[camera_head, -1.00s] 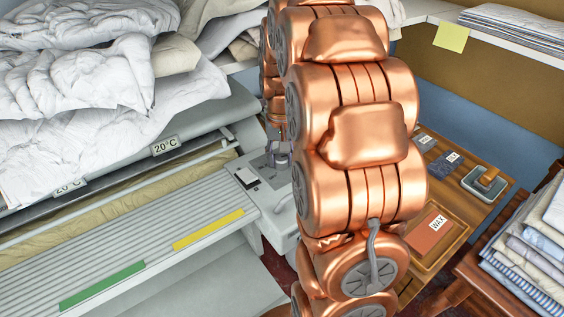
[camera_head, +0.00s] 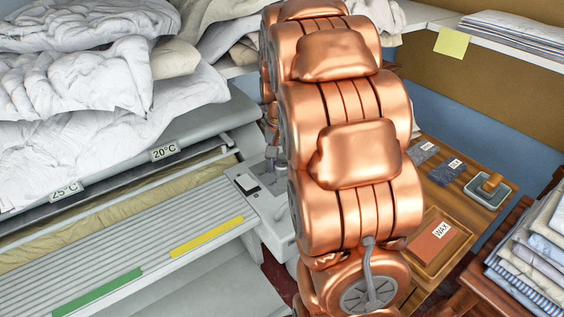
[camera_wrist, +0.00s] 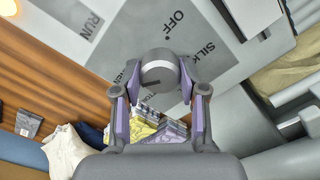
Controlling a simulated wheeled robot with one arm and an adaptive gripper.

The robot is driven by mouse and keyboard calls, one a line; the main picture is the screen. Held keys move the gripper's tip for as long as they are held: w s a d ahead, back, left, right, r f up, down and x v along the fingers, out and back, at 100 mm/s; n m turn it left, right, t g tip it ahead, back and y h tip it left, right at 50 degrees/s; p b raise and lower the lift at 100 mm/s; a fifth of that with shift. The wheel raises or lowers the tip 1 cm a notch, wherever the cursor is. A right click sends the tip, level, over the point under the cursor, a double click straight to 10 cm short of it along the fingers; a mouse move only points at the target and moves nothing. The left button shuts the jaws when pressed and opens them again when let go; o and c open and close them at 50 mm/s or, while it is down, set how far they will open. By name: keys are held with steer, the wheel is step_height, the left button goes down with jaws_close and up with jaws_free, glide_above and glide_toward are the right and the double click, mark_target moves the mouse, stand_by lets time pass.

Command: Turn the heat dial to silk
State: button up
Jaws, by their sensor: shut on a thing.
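The heat dial (camera_wrist: 158,70) is a round grey-and-white knob on a grey panel, in the middle of the wrist view. My gripper (camera_wrist: 159,82) has one finger on each side of it and is shut on it. The word SILK (camera_wrist: 208,50) is printed on the panel to the upper right of the dial, and OFF (camera_wrist: 174,24) above it. Other labels below and left of the dial are partly hidden by the fingers. A dark mark shows on the knob, but I cannot tell which setting it points to. In the head view my arm hides the dial.
The ironer's slatted feed table (camera_head: 120,245), with green and yellow strips, lies left of my arm. White bedding (camera_head: 90,80) is heaped above it. On the right are a wooden board with a wax block (camera_head: 433,243) and a stack of folded cloth (camera_head: 535,250).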

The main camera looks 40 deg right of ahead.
mark_target(281, 164)
steer(key=o, duration=1.1)
steer(key=shift+o, duration=0.2)
steer(key=shift+r, duration=0.15)
step_height(281, 164, up, 12)
steer(key=s+a+f+n+g+p, duration=0.1)
steer(key=s+a+f+n+p, duration=0.1)
steer(key=s+a, duration=0.8)
steer(key=s+a+f+n+p, duration=0.3)
steer(key=s+a+n, duration=0.4)
steer(key=s+a, duration=0.3)
steer(key=shift+s+f+g+p, duration=0.2)
steer(key=shift+s+g+p, duration=0.3)
steer(key=shift+s, duration=1.65)
